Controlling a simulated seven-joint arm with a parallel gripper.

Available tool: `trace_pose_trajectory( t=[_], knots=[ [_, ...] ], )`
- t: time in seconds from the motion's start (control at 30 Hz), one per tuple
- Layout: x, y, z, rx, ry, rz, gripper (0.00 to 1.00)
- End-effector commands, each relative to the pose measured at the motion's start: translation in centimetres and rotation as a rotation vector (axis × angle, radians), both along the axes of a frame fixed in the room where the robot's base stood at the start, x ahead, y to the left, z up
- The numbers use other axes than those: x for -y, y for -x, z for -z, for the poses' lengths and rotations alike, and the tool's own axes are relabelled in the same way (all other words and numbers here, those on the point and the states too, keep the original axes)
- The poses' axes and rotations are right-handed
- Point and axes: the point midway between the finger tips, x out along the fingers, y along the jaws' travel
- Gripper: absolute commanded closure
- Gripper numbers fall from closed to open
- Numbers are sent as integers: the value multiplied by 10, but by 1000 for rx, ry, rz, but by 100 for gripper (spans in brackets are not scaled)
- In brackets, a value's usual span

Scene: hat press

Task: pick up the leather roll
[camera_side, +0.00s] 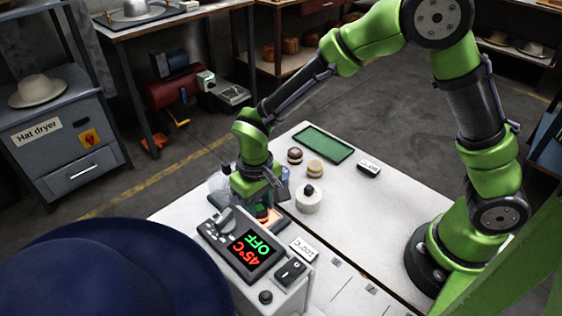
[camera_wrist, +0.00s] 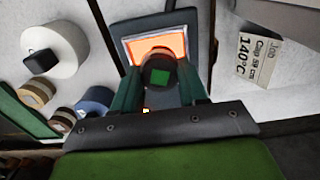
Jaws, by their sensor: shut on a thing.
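My gripper (camera_wrist: 158,92) is shut on a dark round piece with a green square on its top (camera_wrist: 160,76). It is low over an orange-lit panel (camera_wrist: 140,47) in a dark frame. In the side view my gripper (camera_side: 262,212) hides most of this piece, and I cannot tell whether it is the leather roll. Two small rolls stand apart from the gripper on the white table: a dark brown one (camera_side: 295,155) and a tan one (camera_side: 315,168). Rolls also show at the left of the wrist view (camera_wrist: 38,92), beside a bluish one (camera_wrist: 95,101).
A control box (camera_side: 250,250) reading 45°C and OFF is in front. A green mat (camera_side: 323,144) lies farther back. A large blue hat (camera_side: 110,270) fills the lower left.

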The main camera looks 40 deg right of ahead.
Motion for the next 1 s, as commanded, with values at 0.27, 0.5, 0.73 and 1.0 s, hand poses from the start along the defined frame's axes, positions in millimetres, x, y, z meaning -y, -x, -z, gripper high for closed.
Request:
trace_pose_trajectory(
  t=[0.27,0.5,0.73,1.0],
  knots=[
    [0,0,-1,1,0,0,92],
    [-1,-1,-15,3,-2,0,92],
    [8,15,-38,0,0,0,92],
    [40,78,-44,1,-1,0,92]
  ],
)
